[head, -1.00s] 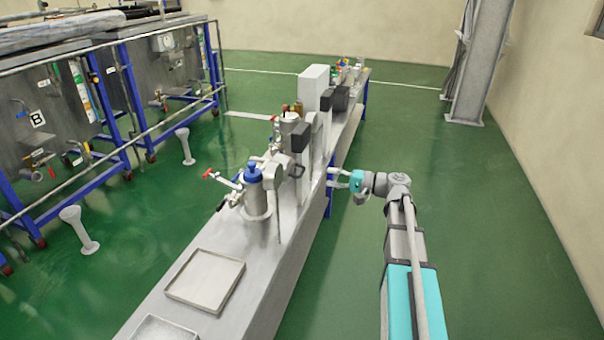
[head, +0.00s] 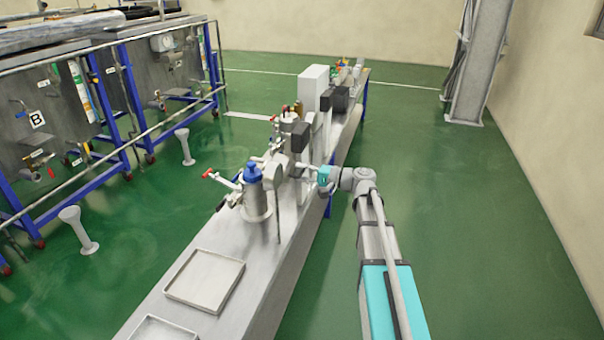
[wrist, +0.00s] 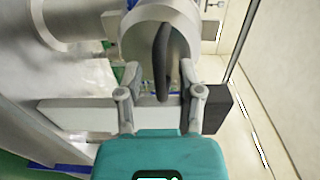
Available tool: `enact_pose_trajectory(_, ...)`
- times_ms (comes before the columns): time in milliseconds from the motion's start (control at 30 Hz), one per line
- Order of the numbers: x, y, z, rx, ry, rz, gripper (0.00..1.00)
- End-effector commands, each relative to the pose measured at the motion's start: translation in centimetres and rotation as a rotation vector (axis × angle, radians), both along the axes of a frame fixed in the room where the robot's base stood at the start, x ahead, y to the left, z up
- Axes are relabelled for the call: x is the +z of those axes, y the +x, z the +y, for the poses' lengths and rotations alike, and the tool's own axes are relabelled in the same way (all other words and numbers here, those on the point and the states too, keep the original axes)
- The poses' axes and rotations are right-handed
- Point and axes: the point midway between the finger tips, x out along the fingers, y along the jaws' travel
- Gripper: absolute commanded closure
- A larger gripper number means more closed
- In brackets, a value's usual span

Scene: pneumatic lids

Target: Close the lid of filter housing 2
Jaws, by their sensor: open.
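In the wrist view, my gripper (wrist: 160,72) is open, with one finger on each side of a dark curved handle (wrist: 161,55). The handle is on a round grey metal piece (wrist: 182,22), which looks like an open housing lid. I cannot tell whether the fingers touch the handle. In the head view, my gripper (head: 310,170) is at the right side of the bench, beside the metal housings. A cylindrical metal housing with a blue top (head: 256,200) stands nearer on the bench. No number is readable, so I cannot tell which housing is number 2.
The narrow bench (head: 195,262) carries a shallow tray (head: 205,280) at its near end. A grey post with a dark box (head: 299,138) stands close to my gripper. A grey bar (wrist: 75,115) crosses behind the fingers. The green floor right of my arm is clear.

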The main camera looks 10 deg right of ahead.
Motion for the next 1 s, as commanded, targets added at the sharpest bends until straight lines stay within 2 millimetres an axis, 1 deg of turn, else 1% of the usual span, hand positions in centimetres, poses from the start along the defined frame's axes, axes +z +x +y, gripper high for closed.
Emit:
enact_pose_trajectory(167,0.0,0.0,0.0,0.0,0.0,0.0,0.52)
enact_pose_trajectory(200,0.0,0.0,0.0,0.0,0.0,0.0,0.55)
enact_pose_trajectory(267,0.0,-0.01,0.0,0.0,0.0,0.0,0.67)
enact_pose_trajectory(300,0.0,-0.01,0.0,0.0,0.0,0.0,0.74)
enact_pose_trajectory(433,0.0,-0.01,0.0,0.0,0.0,0.0,0.98)
enact_pose_trajectory(467,0.0,-0.01,0.0,0.0,0.0,0.0,1.0)
enact_pose_trajectory(833,0.03,-0.01,0.06,0.001,-0.001,0.001,1.0)
enact_pose_trajectory(1000,0.25,0.02,0.55,0.007,-0.011,0.005,1.0)
